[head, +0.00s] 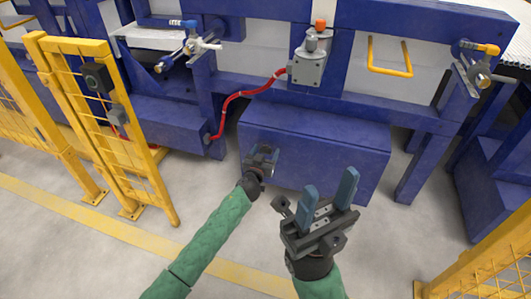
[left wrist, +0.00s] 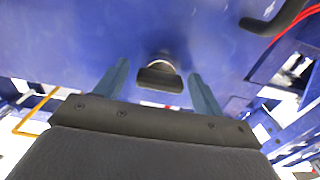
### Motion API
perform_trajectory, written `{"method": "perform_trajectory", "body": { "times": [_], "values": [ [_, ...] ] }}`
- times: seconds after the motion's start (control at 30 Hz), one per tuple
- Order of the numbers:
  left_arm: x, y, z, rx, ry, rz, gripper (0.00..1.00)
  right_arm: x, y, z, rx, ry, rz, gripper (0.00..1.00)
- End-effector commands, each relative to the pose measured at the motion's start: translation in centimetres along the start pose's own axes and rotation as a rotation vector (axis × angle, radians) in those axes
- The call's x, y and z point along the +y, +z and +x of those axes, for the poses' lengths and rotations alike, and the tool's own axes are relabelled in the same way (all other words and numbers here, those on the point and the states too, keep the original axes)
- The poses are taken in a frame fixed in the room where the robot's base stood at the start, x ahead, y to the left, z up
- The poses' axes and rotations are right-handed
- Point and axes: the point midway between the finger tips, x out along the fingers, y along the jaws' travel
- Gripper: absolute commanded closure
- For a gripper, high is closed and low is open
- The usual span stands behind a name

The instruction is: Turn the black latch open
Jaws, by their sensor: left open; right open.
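The black latch (left wrist: 160,79) shows in the left wrist view as a short dark bar on a round silver base, set in a blue panel. It lies crosswise between the two finger tips of my left gripper, with a visible gap on either side. My left gripper (head: 262,159) is open in front of the large blue box (head: 330,143) in the head view. I cannot make out the latch in the head view, where the gripper covers that part of the box. My right gripper (head: 329,192) is open and empty, nearer the camera and to the right.
A dark curved piece (left wrist: 275,18) is at the upper right of the left wrist view. A red cable (head: 240,95) runs from a grey switch box (head: 309,66) down the blue frame. Yellow fence panels (head: 105,110) stand left. The grey floor (head: 120,185) has free room.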

Motion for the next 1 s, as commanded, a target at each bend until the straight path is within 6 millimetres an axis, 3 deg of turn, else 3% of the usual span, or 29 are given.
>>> {"method": "perform_trajectory", "body": {
  "times": [0.37, 0.5, 0.6, 1.0],
  "values": [
    [-0.01, -0.02, 0.32, 0.0, 0.0, -0.001, 0.33, -0.01, 0.01, -0.1, -0.002, -0.001, -0.001, 0.53],
    [-0.01, -0.03, 0.31, 0.0, 0.0, -0.001, 0.6, -0.01, 0.01, -0.1, -0.002, -0.001, -0.001, 0.53],
    [0.0, -0.03, 0.31, 0.0, 0.0, -0.001, 0.76, -0.01, 0.01, -0.1, -0.002, -0.001, -0.001, 0.53],
    [-0.01, -0.12, 0.3, 0.001, 0.0, 0.075, 0.76, 0.02, -0.01, 0.28, 0.001, 0.0, 0.001, 0.53]
  ]
}}
